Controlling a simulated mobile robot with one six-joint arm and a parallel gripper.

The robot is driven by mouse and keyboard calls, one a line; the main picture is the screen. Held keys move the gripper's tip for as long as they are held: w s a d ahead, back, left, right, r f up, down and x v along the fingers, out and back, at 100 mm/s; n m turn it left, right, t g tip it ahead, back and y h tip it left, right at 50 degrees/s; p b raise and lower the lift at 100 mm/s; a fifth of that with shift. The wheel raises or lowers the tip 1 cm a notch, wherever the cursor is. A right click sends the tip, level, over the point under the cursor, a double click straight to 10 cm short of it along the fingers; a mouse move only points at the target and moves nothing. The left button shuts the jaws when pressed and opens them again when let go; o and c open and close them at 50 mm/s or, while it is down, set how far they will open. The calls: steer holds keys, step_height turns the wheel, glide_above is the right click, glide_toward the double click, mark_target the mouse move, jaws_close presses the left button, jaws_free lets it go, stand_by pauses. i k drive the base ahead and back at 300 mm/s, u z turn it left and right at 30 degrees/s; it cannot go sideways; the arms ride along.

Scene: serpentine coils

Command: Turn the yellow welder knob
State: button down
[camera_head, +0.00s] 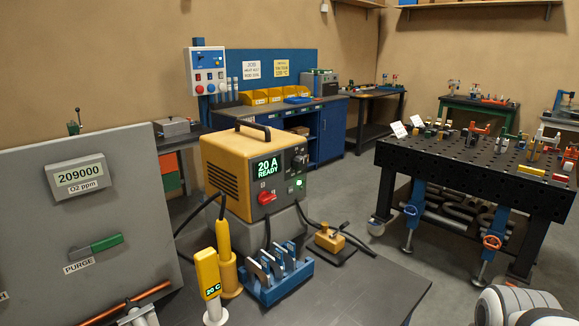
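The yellow welder (225,170) stands on a grey block on the dark bench, left of centre in the head view. Its dark front panel faces right and towards me. A lit green display (268,167) reads "20 A READY". A red knob (267,198) sits below the display. A dark round knob (300,160) shows at the upper right of the panel, and a small green light (299,183) glows below it. Nothing touches either knob. My gripper is not in view. A white and grey rounded part at the lower right edge seems to be mine.
On the bench (350,290) in front of the welder stand a yellow handheld gauge (208,273), a yellow torch (226,262) and a blue rack (275,285). A grey purge panel (90,220) fills the left. A black perforated table (470,165) stands right, across open floor.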

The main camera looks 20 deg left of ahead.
mark_target(299, 162)
steer(key=u, duration=0.75)
steer(key=k, duration=1.1)
steer(key=u, duration=0.35)
steer(key=i, duration=0.95)
steer(key=z, duration=0.1)
